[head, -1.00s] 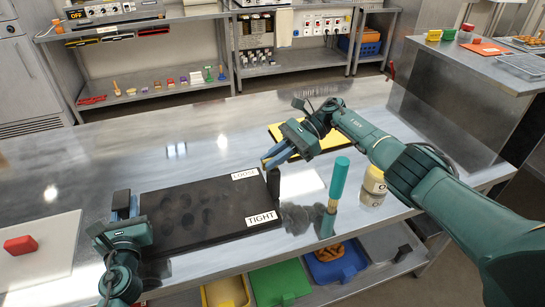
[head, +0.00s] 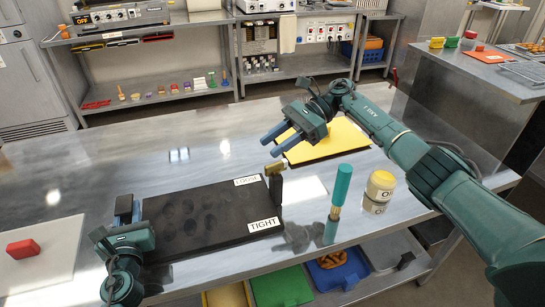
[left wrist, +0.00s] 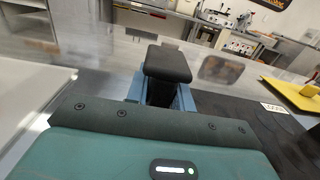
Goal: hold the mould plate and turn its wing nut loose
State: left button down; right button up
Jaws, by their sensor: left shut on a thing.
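The dark mould plate (head: 205,222), with round hollows, lies on the steel table. Its LOOSE label (head: 247,180) and TIGHT label (head: 264,225) are at its right side. A brass wing nut (head: 268,168) sits on top of a black post (head: 276,188) at the plate's right edge, by LOOSE. My left gripper (head: 127,213) is shut on the black handle at the plate's left end; the handle (left wrist: 168,64) shows between its blue fingers in the left wrist view. My right gripper (head: 277,139) is open and empty, above and behind the wing nut, apart from it.
A yellow board (head: 330,140) lies behind the post. A teal-handled brush (head: 341,185) stands upright and a yellow-lidded jar (head: 379,187) stands right of the plate. A white board (head: 45,262) with a red block (head: 23,249) is at the left. The table behind the plate is clear.

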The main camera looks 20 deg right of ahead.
aim_at(277, 164)
pick_arm(q)
jog(key=shift+s+f, duration=0.1)
jog(key=shift+f, duration=0.35)
pick_arm(e)
jog(key=shift+r, duration=1.55)
pick_arm(q)
jog(key=c, duration=1.6)
grip_release()
jog(key=shift+r, duration=0.1)
jog(key=shift+c, duration=0.2)
jog(key=o, duration=0.3)
pick_arm(e)
jog(key=shift+f, duration=0.1)
pick_arm(q)
jog(key=shift+o, duration=1.1)
jog(key=shift+r, duration=0.15)
